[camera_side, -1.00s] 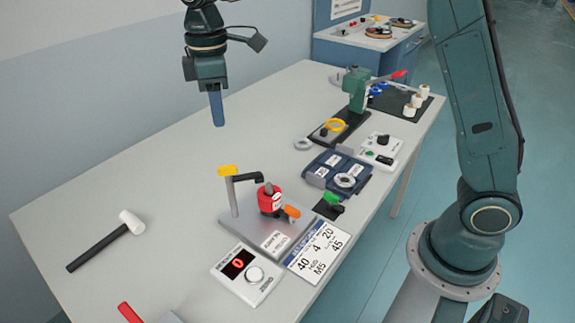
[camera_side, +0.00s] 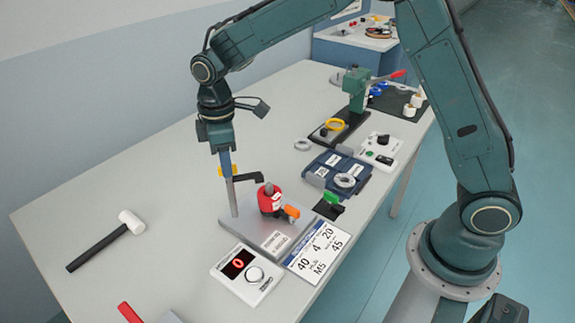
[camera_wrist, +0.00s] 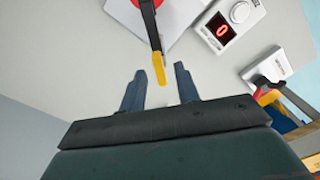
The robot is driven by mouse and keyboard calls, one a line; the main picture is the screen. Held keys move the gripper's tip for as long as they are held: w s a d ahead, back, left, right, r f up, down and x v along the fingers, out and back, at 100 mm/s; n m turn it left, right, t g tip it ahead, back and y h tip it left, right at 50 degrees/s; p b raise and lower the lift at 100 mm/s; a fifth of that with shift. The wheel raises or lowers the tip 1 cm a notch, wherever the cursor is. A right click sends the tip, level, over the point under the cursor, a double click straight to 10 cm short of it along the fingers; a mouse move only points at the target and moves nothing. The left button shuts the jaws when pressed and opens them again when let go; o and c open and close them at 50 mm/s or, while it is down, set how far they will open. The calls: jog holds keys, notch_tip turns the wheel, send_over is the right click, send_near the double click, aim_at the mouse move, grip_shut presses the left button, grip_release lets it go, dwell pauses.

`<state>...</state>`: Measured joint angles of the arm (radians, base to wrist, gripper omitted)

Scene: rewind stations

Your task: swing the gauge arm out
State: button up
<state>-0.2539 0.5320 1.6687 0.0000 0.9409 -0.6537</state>
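The gauge arm is a black bar (camera_side: 247,178) on a thin grey post, with a yellow tab (camera_side: 221,170) at its outer end. The bar reaches toward a red round part (camera_side: 265,199) on a grey base plate (camera_side: 250,226). In the wrist view the yellow tab (camera_wrist: 159,69) appears between the fingertips of my gripper (camera_wrist: 160,71). The black bar (camera_wrist: 150,24) runs from it toward the red part. My gripper (camera_side: 228,172) is open, fingers pointing down at the tab and post. In the side view it partly hides the tab. I cannot tell whether a finger touches it.
A zero-reading display box (camera_side: 246,273) and a number card (camera_side: 317,250) stand in front of the plate.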

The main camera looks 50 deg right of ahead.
jog(key=shift+f, duration=0.25)
grip_shut()
